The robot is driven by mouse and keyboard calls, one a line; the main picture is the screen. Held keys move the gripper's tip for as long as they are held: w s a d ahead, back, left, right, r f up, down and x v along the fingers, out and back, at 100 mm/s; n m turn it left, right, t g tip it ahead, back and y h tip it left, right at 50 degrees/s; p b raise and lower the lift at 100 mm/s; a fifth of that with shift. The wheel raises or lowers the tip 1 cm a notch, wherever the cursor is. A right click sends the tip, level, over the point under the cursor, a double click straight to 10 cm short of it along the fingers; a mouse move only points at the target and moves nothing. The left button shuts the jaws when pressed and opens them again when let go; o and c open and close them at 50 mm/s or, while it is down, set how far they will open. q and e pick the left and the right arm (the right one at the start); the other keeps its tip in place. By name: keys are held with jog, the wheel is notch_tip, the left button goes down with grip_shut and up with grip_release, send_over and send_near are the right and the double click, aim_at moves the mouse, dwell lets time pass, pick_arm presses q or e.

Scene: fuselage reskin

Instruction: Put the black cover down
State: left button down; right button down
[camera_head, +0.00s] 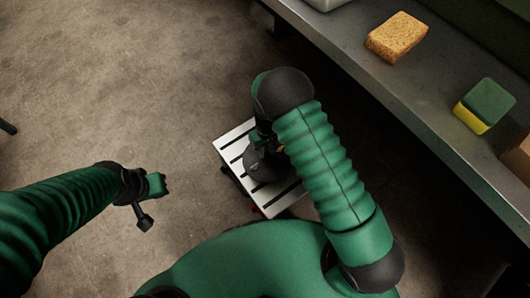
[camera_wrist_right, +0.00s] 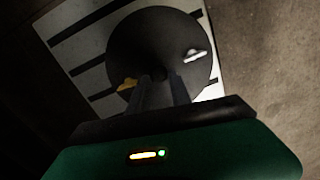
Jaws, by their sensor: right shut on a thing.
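The black cover (camera_head: 259,168) is a dark round piece over a white slatted platform (camera_head: 285,203), partly hidden behind my right arm. In the right wrist view the cover (camera_wrist_right: 150,38) fills the middle, with a yellow mark at its left and a white mark at its right. My right gripper (camera_wrist_right: 162,84) is shut on the cover near its centre. I cannot tell whether the cover touches the platform (camera_wrist_right: 75,28). My left gripper (camera_head: 150,196) hangs over bare floor to the left, apart from the cover; its finger opening is unclear.
A grey workbench (camera_head: 375,75) runs along the right side, above the floor. On it lie an orange sponge (camera_head: 397,37), a green and yellow sponge (camera_head: 485,106) and part of a brown box (camera_head: 518,158).

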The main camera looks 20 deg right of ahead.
jog(key=shift+w+f, duration=0.15)
jog(key=shift+w, duration=0.35)
jog(key=f+b, duration=0.2)
jog(key=f, duration=0.1)
jog(key=shift+w+a+f+b, duration=0.1)
jog(key=shift+w+f+b, duration=0.1)
jog(key=shift+w+b, duration=0.2)
jog(key=shift+a+r, duration=0.1)
jog(key=shift+r, duration=0.05)
jog(key=c, duration=1.2)
grip_release()
